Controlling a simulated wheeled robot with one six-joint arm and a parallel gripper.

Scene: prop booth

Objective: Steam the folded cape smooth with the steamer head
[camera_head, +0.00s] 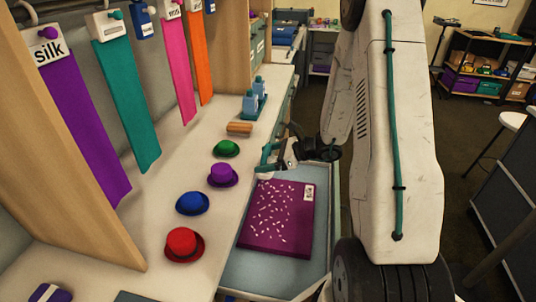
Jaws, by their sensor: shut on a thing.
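The folded cape (262,233) is a flat purple rectangle with many short white marks and a white label at its upper right. It lies on a grey-blue surface right of the counter. My gripper (289,153) is at the cape's far end, beside the counter edge. It is shut on a small teal and pale thing that looks like the steamer head (267,159). This is at or just above the cape's far left corner; I cannot tell whether they touch. The fingertips are small and partly hidden.
Red (184,244), blue (192,203), purple (222,175) and green (226,148) hats line the counter (160,195). Coloured strips, one labelled silk (85,125), hang at left. My arm blocks the view at right.

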